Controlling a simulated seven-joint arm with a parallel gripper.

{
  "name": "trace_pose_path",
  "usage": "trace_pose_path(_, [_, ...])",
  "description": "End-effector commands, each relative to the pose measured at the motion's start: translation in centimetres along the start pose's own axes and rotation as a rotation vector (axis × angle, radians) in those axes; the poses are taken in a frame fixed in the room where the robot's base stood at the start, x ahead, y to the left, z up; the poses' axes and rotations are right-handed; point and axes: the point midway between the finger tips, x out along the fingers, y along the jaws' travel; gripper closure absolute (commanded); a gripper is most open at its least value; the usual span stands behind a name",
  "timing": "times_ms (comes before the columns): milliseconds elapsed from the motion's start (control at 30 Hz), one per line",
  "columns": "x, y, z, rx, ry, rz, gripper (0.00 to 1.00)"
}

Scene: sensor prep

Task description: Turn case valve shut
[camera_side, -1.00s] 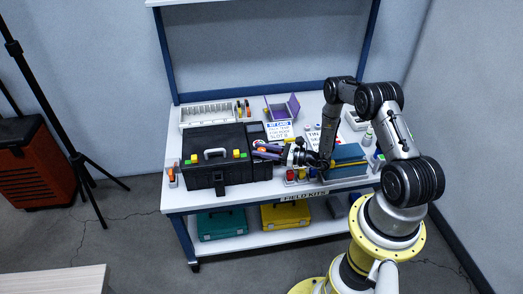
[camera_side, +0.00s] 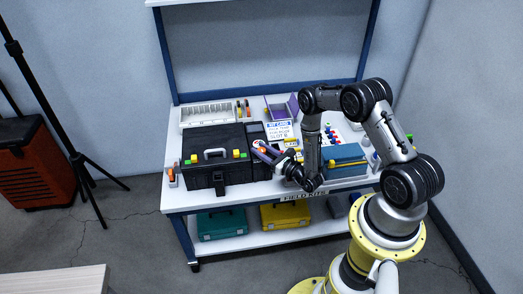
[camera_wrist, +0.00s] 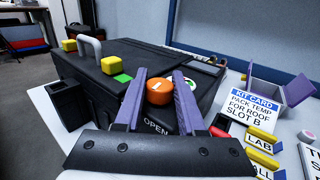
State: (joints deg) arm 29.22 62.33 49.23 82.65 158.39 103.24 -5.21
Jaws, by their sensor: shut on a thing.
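The black case (camera_side: 208,165) lies closed at the left of the bench, with a grey handle on its lid; it also shows in the wrist view (camera_wrist: 110,62). Its valve is an orange round knob (camera_wrist: 159,92) with a pale mark on top, on the right end of the case. The word OPEN is printed beside it on the near side. My gripper (camera_wrist: 160,78) has its two purple fingers on either side of the knob and is shut on it. In the side view my gripper (camera_side: 264,149) reaches the case's right end and mostly hides the knob.
A kit card (camera_wrist: 256,108) stands right of the case, with yellow label blocks (camera_wrist: 262,140) close by. A purple open box (camera_side: 283,108) and a white tray (camera_side: 207,114) stand behind. A blue-teal box (camera_side: 344,158) is right of my arm. Yellow blocks (camera_wrist: 114,65) sit on the case.

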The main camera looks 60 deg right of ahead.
Motion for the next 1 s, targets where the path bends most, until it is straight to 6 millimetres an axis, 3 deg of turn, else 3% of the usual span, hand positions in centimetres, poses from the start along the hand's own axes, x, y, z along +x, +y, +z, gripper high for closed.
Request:
trace_pose_path(300, [0.0, 0.0, 0.1, 0.002, -0.002, -0.002, 1.0])
trace_pose_path(333, [0.0, 0.0, 0.1, 0.002, -0.002, -0.002, 0.59])
trace_pose_path(500, [0.0, 0.0, 0.1, 0.001, -0.001, -0.001, 0.31])
trace_pose_path(833, [-0.2, 0.0, 0.0, 0.001, 0.0, -0.001, 0.31])
trace_pose_path(1000, [-2.2, -0.1, -0.1, 0.002, 0.003, -0.003, 0.31])
